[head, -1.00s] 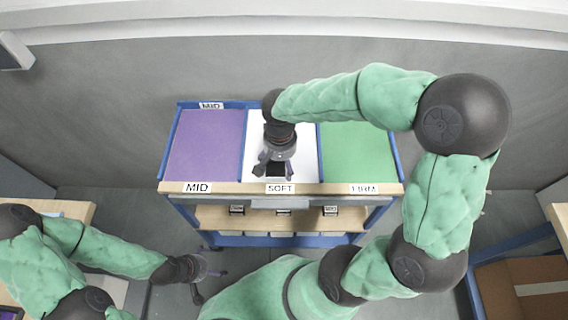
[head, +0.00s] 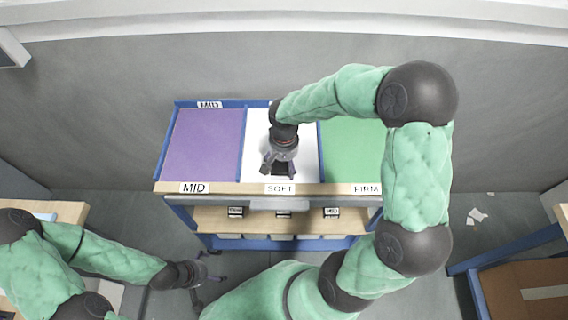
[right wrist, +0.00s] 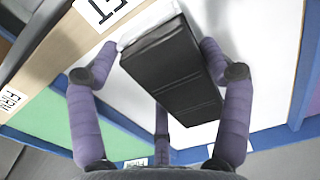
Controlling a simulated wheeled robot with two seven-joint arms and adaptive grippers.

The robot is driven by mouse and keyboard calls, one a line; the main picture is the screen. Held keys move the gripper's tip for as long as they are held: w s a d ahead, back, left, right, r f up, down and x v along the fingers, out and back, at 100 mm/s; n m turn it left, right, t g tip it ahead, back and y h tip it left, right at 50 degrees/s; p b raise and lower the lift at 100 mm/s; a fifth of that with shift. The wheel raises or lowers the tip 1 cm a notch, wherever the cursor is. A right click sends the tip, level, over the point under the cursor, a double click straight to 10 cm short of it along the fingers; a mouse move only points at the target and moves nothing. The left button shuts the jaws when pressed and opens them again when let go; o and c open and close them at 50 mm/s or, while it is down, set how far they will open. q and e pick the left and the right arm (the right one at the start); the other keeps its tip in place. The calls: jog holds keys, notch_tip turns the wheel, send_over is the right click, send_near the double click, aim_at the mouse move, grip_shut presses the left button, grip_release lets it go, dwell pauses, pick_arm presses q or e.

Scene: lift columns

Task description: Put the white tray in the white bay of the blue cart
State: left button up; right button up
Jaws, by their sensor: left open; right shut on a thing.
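The blue cart (head: 162,160) stands ahead, its top split into a purple bay, a white bay (head: 256,135) and a green bay. The white bay has a SOFT label at its front. My right gripper (head: 277,168) is over the white bay, shut on a black-faced block with a pale edge (right wrist: 170,65), which I take to be the white tray. The right wrist view shows it between the fingers (right wrist: 158,46), above the white surface; whether it touches that surface I cannot tell. My left gripper (head: 208,285) is open and empty, low at the left, away from the cart.
The purple bay (head: 205,145) is left and the green bay (head: 350,150) right; both look empty. A wooden front ledge (head: 325,188) carries the labels. Below is a shelf (head: 300,218) with small labelled boxes. A brown carton (head: 535,290) sits at the right.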

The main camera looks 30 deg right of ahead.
jog(key=o, duration=1.1)
jog(key=shift+f, duration=0.1)
jog(key=shift+r, duration=0.4)
notch_tip(320, 180, up, 12)
jog(key=p, duration=0.3)
jog(key=shift+f, duration=0.25)
